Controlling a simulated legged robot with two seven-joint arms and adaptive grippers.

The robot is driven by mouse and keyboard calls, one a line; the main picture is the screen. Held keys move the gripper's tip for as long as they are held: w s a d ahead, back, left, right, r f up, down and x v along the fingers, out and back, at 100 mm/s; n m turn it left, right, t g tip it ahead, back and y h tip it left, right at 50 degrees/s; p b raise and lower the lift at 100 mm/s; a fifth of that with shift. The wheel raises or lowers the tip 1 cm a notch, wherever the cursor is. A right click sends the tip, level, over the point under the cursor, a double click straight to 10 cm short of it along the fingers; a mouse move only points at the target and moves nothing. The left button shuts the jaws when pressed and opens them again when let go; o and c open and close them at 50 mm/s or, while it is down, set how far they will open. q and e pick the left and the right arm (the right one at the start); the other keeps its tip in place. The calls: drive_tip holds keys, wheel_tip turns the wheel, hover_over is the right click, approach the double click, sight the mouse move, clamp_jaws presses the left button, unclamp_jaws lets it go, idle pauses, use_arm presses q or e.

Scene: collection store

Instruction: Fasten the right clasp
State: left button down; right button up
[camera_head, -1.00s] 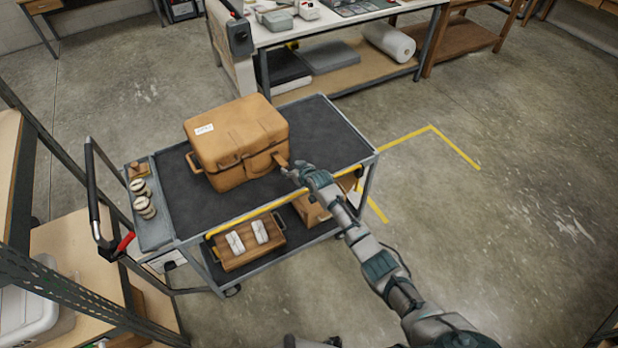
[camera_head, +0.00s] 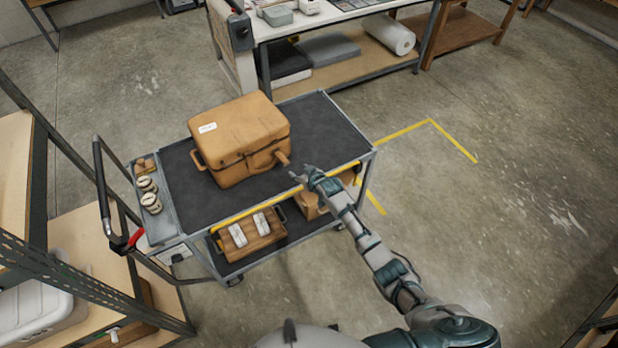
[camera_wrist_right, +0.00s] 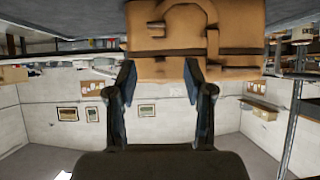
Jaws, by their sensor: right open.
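The tan case (camera_head: 235,135) stands closed-looking on the cart's dark top, with a white label on its lid. A handle (camera_head: 262,160) is on its front face. At its right front corner a tan strap-like piece, apparently the right clasp (camera_head: 282,158), sticks outward. My right gripper (camera_head: 297,176) is in front of that corner, apart from the case, open and empty. In the right wrist view, the case (camera_wrist_right: 150,42) fills the upper middle beyond my two spread fingers (camera_wrist_right: 158,78). I cannot tell the clasp's latch state there. My left gripper is not in view.
The cart (camera_head: 325,120) has free dark surface right of the case. Small round containers (camera_head: 149,194) stand at its left end. Its lower shelf holds a wooden tray (camera_head: 238,240) and a cardboard box (camera_head: 310,205). A shelf rack (camera_head: 70,275) stands at the left.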

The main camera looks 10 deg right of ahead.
drive_tip(key=f+v, duration=0.1)
drive_tip(key=v, duration=0.5)
drive_tip(key=shift+s, duration=0.25)
drive_tip(key=shift+d, duration=0.1)
idle(0.3)
drive_tip(key=v, duration=1.1)
drive_tip(key=shift+s+d+r, duration=0.15)
drive_tip(key=shift+s+d, duration=0.05)
drive_tip(key=shift+s, duration=0.1)
